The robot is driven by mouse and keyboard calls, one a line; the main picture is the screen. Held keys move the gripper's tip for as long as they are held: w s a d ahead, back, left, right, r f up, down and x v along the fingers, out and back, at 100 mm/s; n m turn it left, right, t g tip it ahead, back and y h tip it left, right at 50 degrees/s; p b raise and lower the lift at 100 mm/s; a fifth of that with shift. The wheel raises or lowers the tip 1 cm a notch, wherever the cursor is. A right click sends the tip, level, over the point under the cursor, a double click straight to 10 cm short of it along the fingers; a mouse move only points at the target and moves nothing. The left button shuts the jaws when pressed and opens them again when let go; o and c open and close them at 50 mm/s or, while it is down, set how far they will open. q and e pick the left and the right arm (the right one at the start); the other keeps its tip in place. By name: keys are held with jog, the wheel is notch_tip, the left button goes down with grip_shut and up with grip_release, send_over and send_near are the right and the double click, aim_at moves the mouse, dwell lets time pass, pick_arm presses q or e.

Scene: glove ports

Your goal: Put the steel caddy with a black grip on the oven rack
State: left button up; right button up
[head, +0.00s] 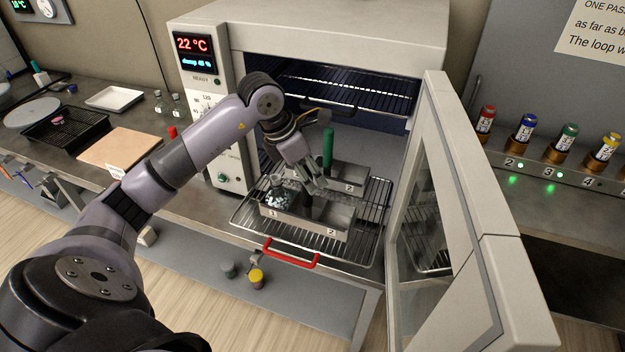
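A steel caddy (332,234) with compartments marked 1 and 2 stands on the pulled-out wire oven rack (372,220). Small glassy things show in its compartment 1; compartment 2 looks empty. A dark upright piece in its middle looks like the black grip, partly hidden by my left gripper (316,185). That gripper points down at the top of the caddy; I cannot tell whether its fingers are closed on the grip. A second steel caddy (350,178) with a green grip (328,146) stands behind. My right gripper is not in view.
The oven door (448,200) stands open on the right. An upper rack (345,88) is inside the oven. A red handle (291,253) is at the pulled-out rack's front. A wooden board (120,147) and black tray (66,130) lie left.

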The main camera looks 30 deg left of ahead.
pick_arm(q)
jog(key=b+v, duration=0.1)
jog(key=v, duration=0.8)
jog(key=shift+s+r, duration=0.15)
jog(key=shift+r, duration=0.15)
